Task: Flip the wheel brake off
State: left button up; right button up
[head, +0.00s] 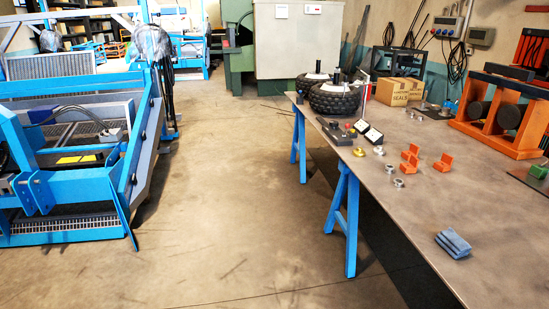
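Two black wheels with knobbly tyres lie at the far left end of the workbench; the nearer wheel (334,100) is in front of the other wheel (309,83). I cannot make out a wheel brake or its position in this view. Neither of my grippers is in view.
The workbench (430,215) stands on blue trestles (345,215). Blue machinery (75,170) stands left. The floor (225,200) between is clear.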

aim_at(348, 126)
jog(key=i+z, duration=0.75)
jog(key=i+j+z, duration=0.15)
jog(key=z, duration=0.35)
jog(key=i+j+z, duration=0.3)
jog(key=z, duration=0.2)
jog(key=i+j, duration=0.2)
jog(key=j, duration=0.2)
jog(key=i+j+z, duration=0.1)
jog(key=i+j, duration=0.35)
jog(key=j, duration=0.3)
jog(key=i+j+z, duration=0.15)
jog(key=j, duration=0.25)
jog(key=i, duration=0.05)
